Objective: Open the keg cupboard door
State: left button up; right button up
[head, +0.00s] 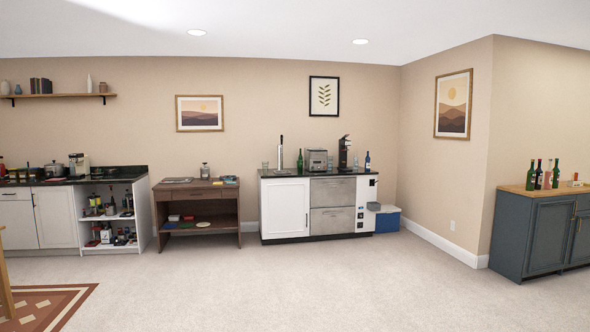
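The likely keg cupboard is the bar unit against the back wall, with a dark counter top (330,173) and a tall tap (280,153) standing on it. Its white door (285,208) is at the unit's left end and looks shut. A handle on it is too small to make out clearly. Two steel drawer fronts (332,206) sit to the right of the door and look closed. The unit stands across the room from me. Neither of my grippers is in view.
Open carpet (300,285) lies between me and the unit. A wooden desk (197,188) stands left of it, and a blue bin (387,220) right of it. A blue-grey cabinet (535,240) is at the right. A patterned rug (45,305) lies front left.

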aim_at(286, 201)
jog(key=i, duration=9.55)
